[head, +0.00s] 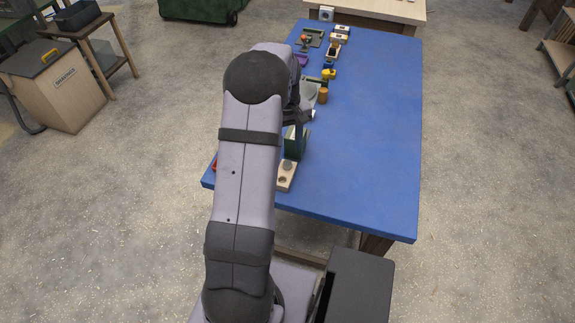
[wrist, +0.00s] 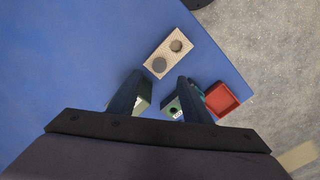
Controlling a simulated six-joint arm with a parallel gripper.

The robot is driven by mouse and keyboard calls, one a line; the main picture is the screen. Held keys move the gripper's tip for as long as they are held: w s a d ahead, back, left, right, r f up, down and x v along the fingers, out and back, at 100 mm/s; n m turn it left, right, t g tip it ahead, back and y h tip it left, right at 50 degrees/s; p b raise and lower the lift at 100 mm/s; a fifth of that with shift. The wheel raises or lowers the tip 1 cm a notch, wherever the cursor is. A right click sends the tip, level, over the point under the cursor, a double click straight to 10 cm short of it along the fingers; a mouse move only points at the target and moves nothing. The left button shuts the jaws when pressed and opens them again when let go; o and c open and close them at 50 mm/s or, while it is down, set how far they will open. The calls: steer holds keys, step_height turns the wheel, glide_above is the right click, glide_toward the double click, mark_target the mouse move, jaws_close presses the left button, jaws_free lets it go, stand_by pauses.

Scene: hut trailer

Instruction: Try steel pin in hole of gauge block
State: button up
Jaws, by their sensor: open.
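A pale wooden block (head: 287,176) lies near the table's near edge. A grey round piece, seemingly the steel pin (head: 287,164), stands in one end, and the other end shows a dark round hole. In the wrist view the grey pin top (wrist: 159,65) is just beyond my fingertips. My gripper (wrist: 161,78) is open, with nothing between its fingertips. A green block with a dark hole and a white label, perhaps the gauge block (wrist: 172,104), shows beside the right finger, partly hidden by it. Another green piece (wrist: 145,95) shows by the left finger.
A small red tray (wrist: 222,99) lies near the table edge, mostly hidden by my arm in the head view. A cylindrical tan piece (head: 323,96) and several small items stand farther along the blue table (head: 375,130). The table's right half is clear.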

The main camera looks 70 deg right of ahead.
mark_target(288, 163)
steer(key=shift+f+p, duration=0.45)
steer(key=shift+f, duration=0.65)
steer(key=shift+s+a+f+p, duration=0.1)
steer(key=shift+a+f+p, duration=0.05)
steer(key=shift+f+p, duration=1.25)
steer(key=shift+f, duration=1.2)
jaws_close()
